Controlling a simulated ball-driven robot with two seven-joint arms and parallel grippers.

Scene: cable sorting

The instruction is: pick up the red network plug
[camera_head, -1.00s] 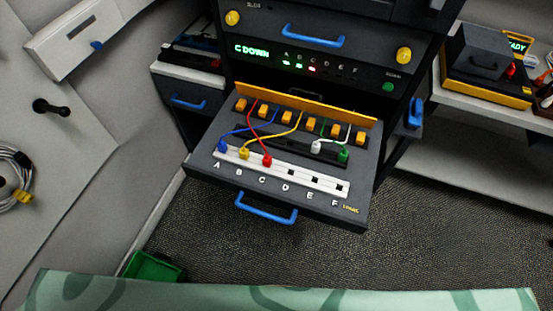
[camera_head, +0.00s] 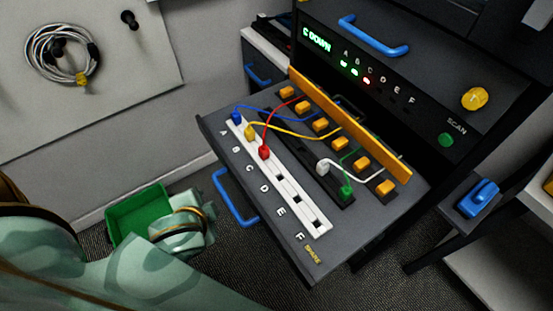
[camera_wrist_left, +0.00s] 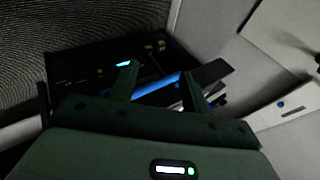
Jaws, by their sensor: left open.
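The red network plug (camera_head: 264,152) sits in the third socket, by the letter C, of the white strip (camera_head: 290,189) on the pulled-out drawer. Its red cable runs back toward the row of orange blocks (camera_head: 320,125). A blue plug (camera_head: 237,117) and a yellow plug (camera_head: 249,133) sit in the sockets before it. My left gripper (camera_wrist_left: 160,80) shows in the left wrist view with its two fingers apart and nothing between them. The red plug cannot be made out there. My right gripper is not in view.
A white plug (camera_head: 323,167) and a green plug (camera_head: 347,191) stand on the dark strip (camera_head: 306,160) behind. An orange bar (camera_head: 350,125) edges the drawer's back. A blue handle (camera_head: 236,196) sticks out in front. A green bin (camera_head: 137,215) stands on the floor.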

